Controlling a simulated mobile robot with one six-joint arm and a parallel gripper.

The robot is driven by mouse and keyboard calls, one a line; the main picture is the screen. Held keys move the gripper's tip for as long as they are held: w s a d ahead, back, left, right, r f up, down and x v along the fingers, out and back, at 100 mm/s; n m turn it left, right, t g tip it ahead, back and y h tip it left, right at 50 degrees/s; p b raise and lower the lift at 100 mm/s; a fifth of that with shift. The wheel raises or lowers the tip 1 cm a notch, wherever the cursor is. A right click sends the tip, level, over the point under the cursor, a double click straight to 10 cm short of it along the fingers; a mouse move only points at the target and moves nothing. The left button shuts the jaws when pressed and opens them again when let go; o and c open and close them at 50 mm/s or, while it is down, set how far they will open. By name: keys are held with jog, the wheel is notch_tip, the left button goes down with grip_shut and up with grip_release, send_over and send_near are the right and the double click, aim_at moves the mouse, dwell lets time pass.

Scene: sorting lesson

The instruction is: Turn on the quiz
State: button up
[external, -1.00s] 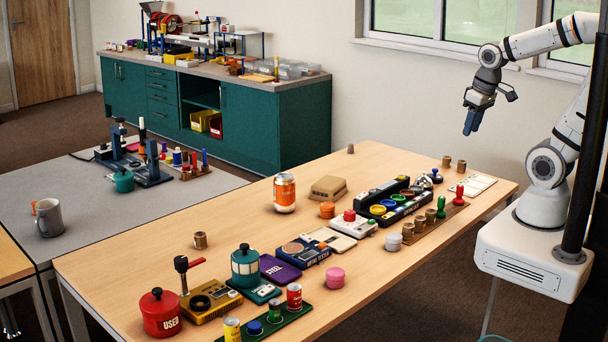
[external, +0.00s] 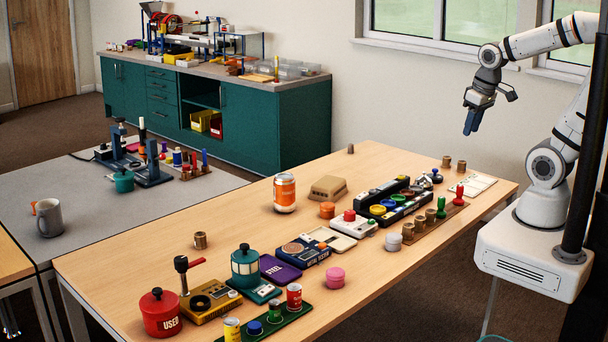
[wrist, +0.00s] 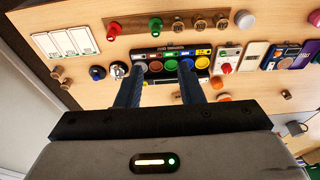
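The quiz panel (external: 383,188) is a long dark box on the wooden table with a row of coloured round buttons. It also shows in the wrist view (wrist: 180,52), with lettering along its strip and brown, green, blue and yellow buttons. I cannot make out which part is its switch. My gripper (external: 470,131) hangs high above the far right part of the table, empty and touching nothing. In the wrist view its two fingers (wrist: 161,75) stand apart and overlap the near edge of the panel, hiding part of it.
A silver dome (wrist: 118,70) and a blue knob (wrist: 97,73) stand beside the panel. A board with red and green pegs (external: 466,206) and a white unit with a red button (external: 349,215) are close by. An orange can (external: 284,192) stands upright further left.

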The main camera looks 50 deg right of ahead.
jog(key=shift+w, duration=0.15)
jog(key=shift+c, duration=0.6)
jog(key=w+a, duration=0.1)
jog(key=w, duration=0.3)
jog(key=w+a+f+b, duration=0.1)
jog(key=w+a, duration=0.1)
jog(key=w, duration=0.2)
jog(key=w+a+f, duration=0.1)
jog(key=w+a, duration=0.1)
jog(key=w, duration=0.2)
jog(key=shift+w, duration=0.4)
grip_shut()
jog(key=w+a+f+b, duration=0.1)
jog(key=w+a+f, duration=0.5)
jog(key=w+a, duration=0.2)
jog(key=w, duration=0.2)
jog(key=shift+w+a+t+h, duration=0.25)
jog(key=shift+w+t+h, duration=0.05)
jog(key=shift+w+t, duration=0.1)
jog(key=shift+s, duration=0.1)
